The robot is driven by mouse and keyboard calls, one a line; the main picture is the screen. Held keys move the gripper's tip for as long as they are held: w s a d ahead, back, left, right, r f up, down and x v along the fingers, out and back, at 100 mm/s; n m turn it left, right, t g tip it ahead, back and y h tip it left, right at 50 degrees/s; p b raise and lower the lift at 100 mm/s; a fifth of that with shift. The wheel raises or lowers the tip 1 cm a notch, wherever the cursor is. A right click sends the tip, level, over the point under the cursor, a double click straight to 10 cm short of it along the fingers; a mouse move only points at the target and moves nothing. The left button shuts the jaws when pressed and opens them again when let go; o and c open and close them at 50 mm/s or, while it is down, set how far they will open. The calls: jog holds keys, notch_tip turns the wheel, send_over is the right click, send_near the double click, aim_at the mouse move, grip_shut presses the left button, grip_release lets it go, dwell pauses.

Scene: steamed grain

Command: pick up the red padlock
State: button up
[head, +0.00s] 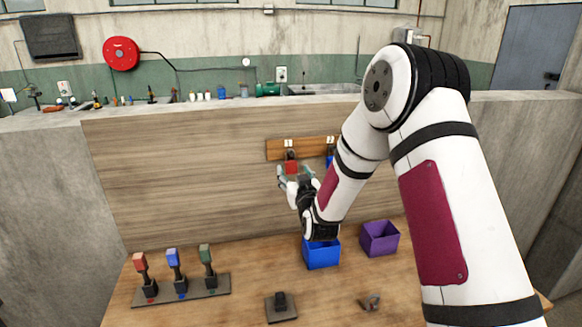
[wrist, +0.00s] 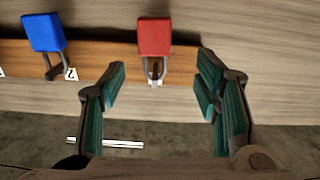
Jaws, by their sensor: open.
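The red padlock (head: 291,167) hangs by its shackle from a wooden strip (head: 275,151) on the upright wood panel, under a small number tag. In the wrist view the red padlock (wrist: 154,37) appears body up, shackle down, at top centre. My gripper (wrist: 161,82) is open, with its green-padded fingers apart to either side of the picture's middle. The padlock lies beyond the fingertips, between their lines, and nothing is held. In the head view my gripper (head: 285,180) is just below the padlock, and its fingers are partly hidden.
A blue padlock (wrist: 43,32) hangs beside the red one on the strip. On the table stand a blue box (head: 322,257), a purple box (head: 379,239), a rack (head: 215,291) with red, blue and green-topped items, and a small dark stand (head: 281,308).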

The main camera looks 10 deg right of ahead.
aim_at(291, 164)
jog(key=shift+w+d, duration=0.15)
jog(key=shift+w, duration=1.7)
jog(key=shift+w+d, duration=0.15)
jog(key=shift+w, duration=1.7)
jog(key=shift+c, duration=0.3)
jog(key=c, duration=1.3)
